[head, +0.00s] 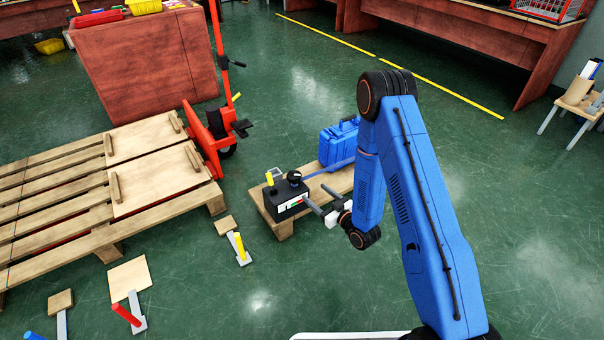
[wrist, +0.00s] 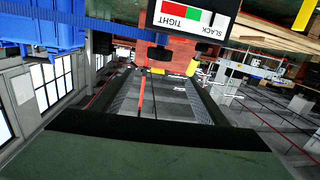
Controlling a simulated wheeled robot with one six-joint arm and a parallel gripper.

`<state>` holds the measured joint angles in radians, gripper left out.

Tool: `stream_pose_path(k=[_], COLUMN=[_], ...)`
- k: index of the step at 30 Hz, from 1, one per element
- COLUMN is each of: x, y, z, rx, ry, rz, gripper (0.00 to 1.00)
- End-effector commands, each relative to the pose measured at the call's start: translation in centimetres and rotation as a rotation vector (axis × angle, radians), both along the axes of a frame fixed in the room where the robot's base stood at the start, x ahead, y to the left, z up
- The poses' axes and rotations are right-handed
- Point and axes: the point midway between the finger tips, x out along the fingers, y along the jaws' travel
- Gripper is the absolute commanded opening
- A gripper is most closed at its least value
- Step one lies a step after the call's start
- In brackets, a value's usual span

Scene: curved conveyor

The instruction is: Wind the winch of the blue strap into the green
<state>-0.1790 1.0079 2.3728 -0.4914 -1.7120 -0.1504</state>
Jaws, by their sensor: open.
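The winch is a black box (head: 282,206) with a round black knob (head: 294,177) on top, on the near left end of a small wooden pallet. A blue strap (head: 324,168) runs from it towards a blue case (head: 338,143). The label (head: 292,203) on its front also shows upside down in the wrist view (wrist: 190,17), with SLACK, TIGHT and white, red and green patches. I cannot make out where any pointer stands. My gripper (head: 314,193) is open and empty, just in front of the box's right side, its fingers towards the box.
A yellow handle (head: 269,179) stands at the box's left end. A red pallet jack (head: 208,140) and large pallet (head: 90,200) are left. Stands with a yellow lever (head: 239,246) and red lever (head: 126,314) are on the floor. Green floor in front is mostly free.

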Motion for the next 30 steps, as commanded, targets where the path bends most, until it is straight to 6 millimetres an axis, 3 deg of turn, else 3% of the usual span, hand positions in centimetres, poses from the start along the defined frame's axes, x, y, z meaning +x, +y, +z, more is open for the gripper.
stream_pose_path(k=[5, 13, 30], x=[-1.6, -1.6, 5.6], y=[0.4, 0.9, 6.8], z=[-2.0, -2.4, -2.3], rx=[0.053, 0.075, 0.075], ry=[-0.020, -0.033, -0.034], rz=[0.013, 0.018, 0.018], gripper=[0.67, 0.67, 0.67])
